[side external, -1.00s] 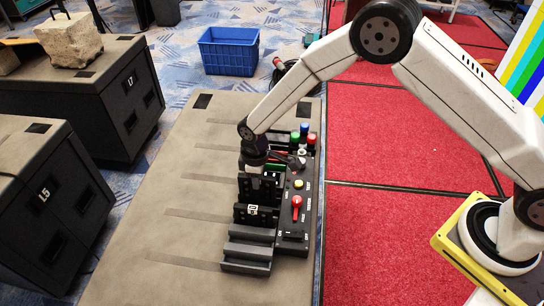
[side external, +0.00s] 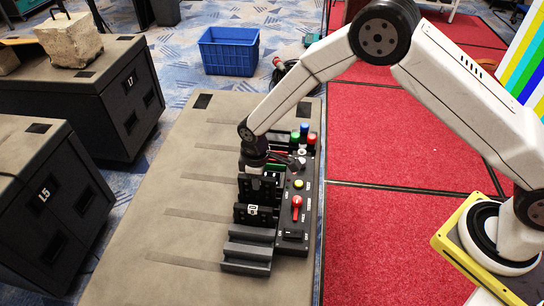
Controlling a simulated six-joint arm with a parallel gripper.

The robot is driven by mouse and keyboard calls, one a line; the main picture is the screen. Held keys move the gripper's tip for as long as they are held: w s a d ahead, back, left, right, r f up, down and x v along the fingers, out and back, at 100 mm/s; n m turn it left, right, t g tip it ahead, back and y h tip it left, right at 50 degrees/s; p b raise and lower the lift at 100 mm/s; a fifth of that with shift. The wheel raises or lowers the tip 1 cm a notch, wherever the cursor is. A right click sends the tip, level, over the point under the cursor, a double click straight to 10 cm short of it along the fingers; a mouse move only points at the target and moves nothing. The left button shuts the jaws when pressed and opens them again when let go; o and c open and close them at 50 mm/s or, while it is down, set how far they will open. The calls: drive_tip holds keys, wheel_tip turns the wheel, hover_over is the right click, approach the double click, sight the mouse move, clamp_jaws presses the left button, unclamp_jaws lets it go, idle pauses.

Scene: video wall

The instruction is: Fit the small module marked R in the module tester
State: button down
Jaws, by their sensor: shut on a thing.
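The module tester (side external: 290,225) is a dark unit on the grey-brown table, with a red lever (side external: 296,203), a yellow button and coloured lamps on its panel. A stepped dark rack (side external: 247,252) stands along its left side. A black module with a white label (side external: 252,211) stands upright in the rack; I cannot read the label surely. Another black module (side external: 252,186) stands behind it, directly under my gripper (side external: 253,170). My gripper points down and is shut on this module, whose top it hides. I cannot see an R mark.
Coloured lamps (side external: 303,133) stand up at the tester's back end, close to my forearm. The table (side external: 150,235) is clear to the left, with dark strips on it. Dark cabinets (side external: 45,205) stand left of it, and a blue crate (side external: 229,52) is on the floor behind.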

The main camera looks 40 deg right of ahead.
drive_tip(key=shift+f, duration=2)
idle(2.9)
drive_tip(key=shift+c, duration=1.2)
unclamp_jaws()
drive_tip(key=shift+r, duration=0.15)
drive_tip(key=shift+r, duration=3.85)
